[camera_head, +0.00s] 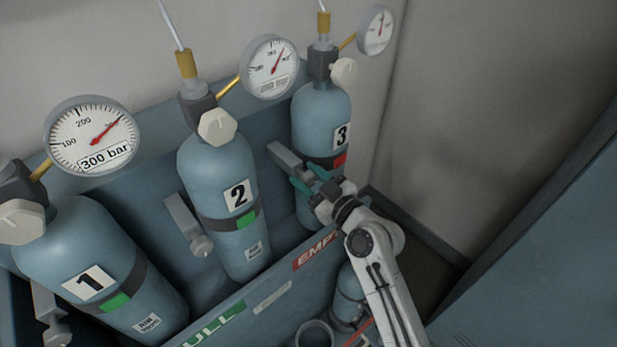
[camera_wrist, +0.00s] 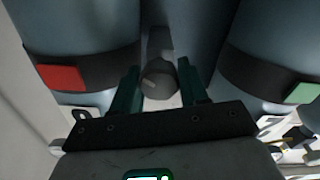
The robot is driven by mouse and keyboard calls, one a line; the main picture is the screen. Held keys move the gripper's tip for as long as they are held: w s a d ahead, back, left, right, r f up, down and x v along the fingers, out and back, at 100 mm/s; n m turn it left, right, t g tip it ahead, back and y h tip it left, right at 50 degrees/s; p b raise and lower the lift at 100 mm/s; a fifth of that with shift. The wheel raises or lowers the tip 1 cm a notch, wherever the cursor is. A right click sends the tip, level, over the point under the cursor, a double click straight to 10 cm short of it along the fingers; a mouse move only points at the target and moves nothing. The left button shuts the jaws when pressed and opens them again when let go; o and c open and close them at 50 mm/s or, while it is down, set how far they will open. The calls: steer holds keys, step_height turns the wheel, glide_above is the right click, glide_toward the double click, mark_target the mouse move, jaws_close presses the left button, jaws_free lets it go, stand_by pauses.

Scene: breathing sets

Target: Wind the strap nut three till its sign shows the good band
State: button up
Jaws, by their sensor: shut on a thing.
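Cylinder three (camera_head: 322,112) stands upright at the back right of the rack, strapped by a dark band. The sign on its strap is red (camera_head: 340,160); it also shows red in the wrist view (camera_wrist: 60,78). Strap nut three (camera_wrist: 159,79) is a dark round knob with a pale mark on its face, beside the cylinder. My gripper (camera_head: 309,179) has its teal fingers on either side of this nut and is shut on it. The fingers also show in the wrist view (camera_wrist: 159,92). In the head view the nut is hidden by my gripper.
Cylinder two (camera_head: 217,165) and cylinder one (camera_head: 75,235) stand to the left, their strap signs green. The rack's front wall (camera_head: 250,295) runs below my arm. A smaller cylinder (camera_head: 349,290) stands in front of it. A blue panel (camera_head: 560,230) is at the right.

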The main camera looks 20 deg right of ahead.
steer(key=shift+c, duration=0.5)
steer(key=shift+m, duration=0.5)
steer(key=m+b, duration=0.1)
steer(key=m, duration=0.1)
steer(key=shift+r+m, duration=0.1)
steer(key=shift+m, duration=0.3)
steer(key=shift+w+d+r+m, duration=0.1)
steer(key=shift+m, duration=1)
steer(key=shift+d+r+m, duration=0.1)
steer(key=shift+m, duration=1)
steer(key=o, duration=0.8)
steer(key=shift+c, duration=0.2)
steer(key=shift+f, duration=0.15)
